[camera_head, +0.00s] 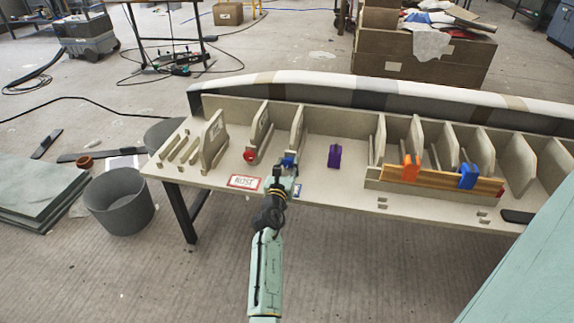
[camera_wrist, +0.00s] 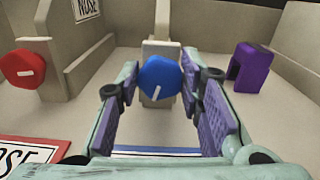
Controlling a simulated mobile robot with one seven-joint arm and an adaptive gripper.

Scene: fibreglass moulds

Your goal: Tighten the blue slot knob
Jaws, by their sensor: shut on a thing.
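The blue slot knob (camera_head: 289,161) is on the front of an upright divider on the mould bench (camera_head: 330,187). In the wrist view the blue knob (camera_wrist: 160,75) is round with faceted edges, and its short white mark is tilted at the lower part. My gripper (camera_head: 287,168) reaches it from the front. In the wrist view the purple-padded fingers of my gripper (camera_wrist: 163,69) stand on both sides of the knob, shut on it. The exact pad contact is hard to see.
A red knob (camera_head: 249,155) is to the left and a purple clip (camera_head: 334,156) to the right. A red-edged label (camera_head: 245,182) lies in front. An orange clip (camera_head: 411,167) and a blue clip (camera_head: 467,176) sit on a wooden strip. Upright dividers line the bench.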

